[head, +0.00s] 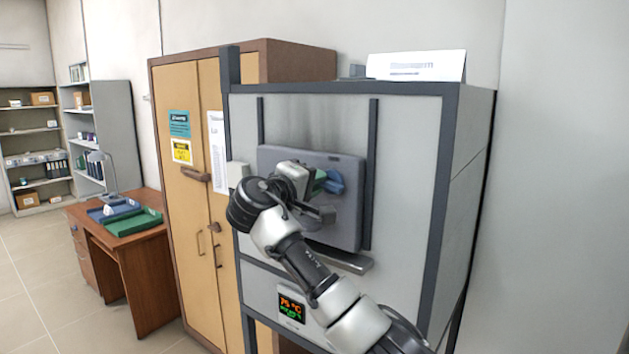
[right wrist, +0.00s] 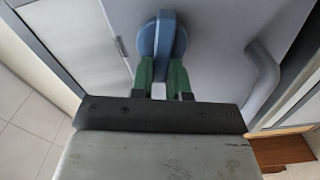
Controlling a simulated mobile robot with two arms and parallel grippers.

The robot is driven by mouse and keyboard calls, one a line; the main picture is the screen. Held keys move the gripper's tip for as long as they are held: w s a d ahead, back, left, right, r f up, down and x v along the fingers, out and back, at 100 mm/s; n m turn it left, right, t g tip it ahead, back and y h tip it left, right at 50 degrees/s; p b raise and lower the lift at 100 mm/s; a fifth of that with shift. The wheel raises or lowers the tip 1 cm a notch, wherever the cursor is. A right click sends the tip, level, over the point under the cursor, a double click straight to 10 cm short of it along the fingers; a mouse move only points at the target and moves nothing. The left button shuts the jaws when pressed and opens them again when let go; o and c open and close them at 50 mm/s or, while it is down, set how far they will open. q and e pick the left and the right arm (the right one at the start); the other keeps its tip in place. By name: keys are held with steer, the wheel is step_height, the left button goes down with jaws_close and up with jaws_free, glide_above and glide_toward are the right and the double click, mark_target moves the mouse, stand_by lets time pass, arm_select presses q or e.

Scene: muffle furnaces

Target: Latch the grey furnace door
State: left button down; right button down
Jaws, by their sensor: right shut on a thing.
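The grey furnace (head: 410,130) stands at the right in the head view. Its door (head: 345,218) is a darker grey panel lying over the furnace front between two dark vertical rails. A blue knob (head: 334,182) is on the door, and it also shows in the right wrist view (right wrist: 160,38). My right gripper (head: 318,184) has green fingers, which are shut on the blue knob; the right wrist view shows the fingers (right wrist: 162,75) on both sides of it. My arm hides part of the door. My left gripper is not in view.
A grey bar handle (right wrist: 266,75) stands out beside the knob in the right wrist view. A temperature display (head: 291,306) is below the door. A tan cabinet (head: 185,220) stands left of the furnace, with a desk (head: 140,262) further left. The floor at left is clear.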

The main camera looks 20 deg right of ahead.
steer(key=shift+f+n, duration=0.25)
steer(key=shift+n, duration=1.25)
steer(key=c, duration=1.1)
jaws_free()
steer(key=shift+w+f, duration=0.1)
steer(key=shift+s+a, duration=0.2)
steer(key=shift+a, duration=0.05)
steer(key=b+v, duration=0.5)
steer(key=v, duration=0.5)
